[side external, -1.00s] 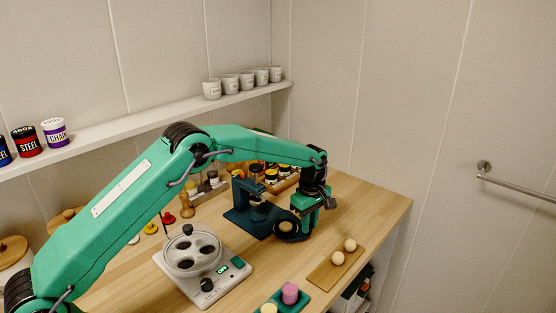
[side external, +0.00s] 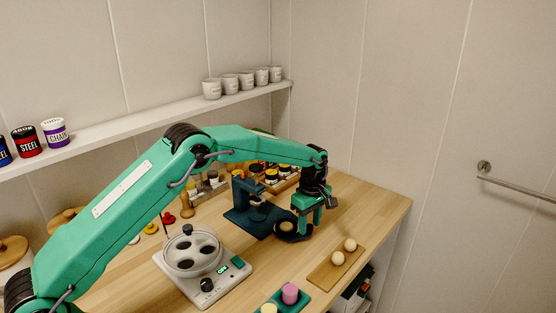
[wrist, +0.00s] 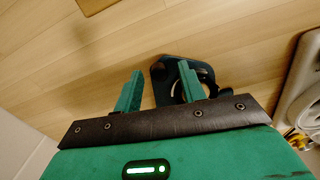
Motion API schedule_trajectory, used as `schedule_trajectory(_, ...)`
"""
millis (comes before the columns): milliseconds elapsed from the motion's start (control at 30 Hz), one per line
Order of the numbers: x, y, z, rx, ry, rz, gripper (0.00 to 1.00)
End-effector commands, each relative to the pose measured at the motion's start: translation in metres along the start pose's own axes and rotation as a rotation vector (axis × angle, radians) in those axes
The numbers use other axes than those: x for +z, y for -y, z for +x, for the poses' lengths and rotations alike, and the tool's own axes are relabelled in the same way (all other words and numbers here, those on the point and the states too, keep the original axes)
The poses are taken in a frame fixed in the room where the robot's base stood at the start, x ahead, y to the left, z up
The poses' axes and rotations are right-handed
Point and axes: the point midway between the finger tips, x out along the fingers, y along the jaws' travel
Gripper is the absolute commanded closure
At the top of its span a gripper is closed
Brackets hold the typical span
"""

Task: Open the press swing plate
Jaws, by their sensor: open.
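The dark blue press (side external: 240,205) stands on the worktop at the middle. Its dark round plate (side external: 288,238) sits out to the right of the press column, with a tan inner disc (side external: 287,226) partly in view. My gripper (side external: 310,230) points down at the plate's right side, with its fingers apart. Whether a finger touches the plate, I cannot tell. In the wrist view the two green fingers (wrist: 160,68) are spread, and a dark press part with a ring (wrist: 178,92) shows between and behind them. The right finger hides part of it.
A white device with a round cup holder (side external: 190,250) stands left of the press. A wooden board with two pale balls (side external: 326,275) lies at the right front. A green tray with a pink piece (side external: 290,295) is at the front. Jars (side external: 271,177) stand behind the press.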

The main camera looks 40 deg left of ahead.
Motion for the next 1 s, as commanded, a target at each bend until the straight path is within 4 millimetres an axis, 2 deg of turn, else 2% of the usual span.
schedule_trajectory(267, 0.000, -0.001, -0.018, 0.002, 0.000, 0.000, 0.60)
schedule_trajectory(700, 0.000, -0.001, -0.070, 0.002, 0.000, -0.001, 0.60)
schedule_trajectory(1000, 0.000, 0.000, -0.078, -0.001, 0.000, -0.001, 0.60)
